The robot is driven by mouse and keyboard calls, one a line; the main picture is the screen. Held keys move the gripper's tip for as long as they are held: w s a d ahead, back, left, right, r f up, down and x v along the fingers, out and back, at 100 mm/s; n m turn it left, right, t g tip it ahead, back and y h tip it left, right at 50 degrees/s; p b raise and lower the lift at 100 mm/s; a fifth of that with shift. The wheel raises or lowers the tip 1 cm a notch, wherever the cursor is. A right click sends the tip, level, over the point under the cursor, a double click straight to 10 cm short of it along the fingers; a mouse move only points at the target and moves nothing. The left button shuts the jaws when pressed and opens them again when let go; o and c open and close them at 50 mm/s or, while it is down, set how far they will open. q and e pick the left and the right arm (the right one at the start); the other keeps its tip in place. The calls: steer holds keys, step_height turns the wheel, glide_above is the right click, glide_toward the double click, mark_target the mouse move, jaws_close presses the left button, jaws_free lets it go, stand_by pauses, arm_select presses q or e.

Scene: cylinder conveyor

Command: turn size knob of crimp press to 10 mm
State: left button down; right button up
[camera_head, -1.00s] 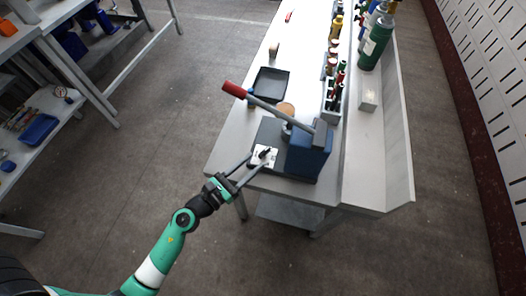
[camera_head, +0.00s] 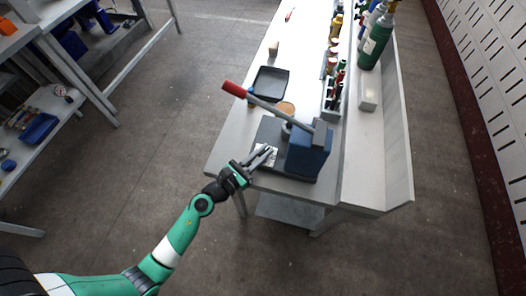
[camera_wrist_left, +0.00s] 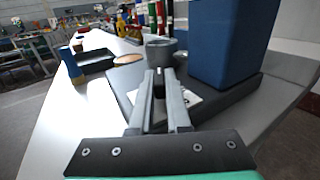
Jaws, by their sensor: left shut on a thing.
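The crimp press has a blue body (camera_head: 307,153), a dark base (camera_head: 268,130) and a long lever with a red grip (camera_head: 233,89). A white dial plate (camera_head: 262,158) lies on the base's near part. My left gripper (camera_head: 268,151) is over this plate, its fingers shut on the small dark size knob. In the left wrist view my fingers (camera_wrist_left: 162,75) come together over the white plate (camera_wrist_left: 192,100), with a dark bit of the knob (camera_wrist_left: 159,84) between them. The fingers hide most of the knob, and I cannot read its setting. My right gripper is not in view.
A black tray (camera_head: 271,81) and a tan round disc (camera_head: 285,108) lie on the bench behind the press. Bottles and a green gas cylinder (camera_head: 375,45) stand along the right side. The bench's near left edge is clear.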

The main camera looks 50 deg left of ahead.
arm_select(q)
steer(key=shift+m+h, duration=0.3)
steer(key=shift+h, duration=0.2)
steer(key=shift+a+f+m+h+b, duration=0.15)
steer(key=shift+m+h+b, duration=0.25)
steer(key=shift+h+b, duration=0.2)
steer(key=m+g+h+b, duration=0.1)
steer(key=m+h+b, duration=0.1)
steer(key=m+h, duration=0.1)
steer(key=shift+w+a+h, duration=0.1)
steer(key=shift+h, duration=0.8)
steer(key=m+g+h+b, duration=0.2)
steer(key=m+h+b, duration=0.1)
steer(key=b, duration=0.1)
steer(key=m+g+h+b, duration=0.3)
steer(key=h, duration=0.1)
steer(key=shift+f+b, duration=0.15)
steer(key=shift+b, duration=0.2)
steer(key=shift+m+g+h+b, duration=0.8)
steer(key=shift+g+h+b, duration=0.1)
steer(key=shift+g, duration=0.3)
steer(key=shift+r, duration=0.2)
steer(key=c, duration=0.9)
jaws_free()
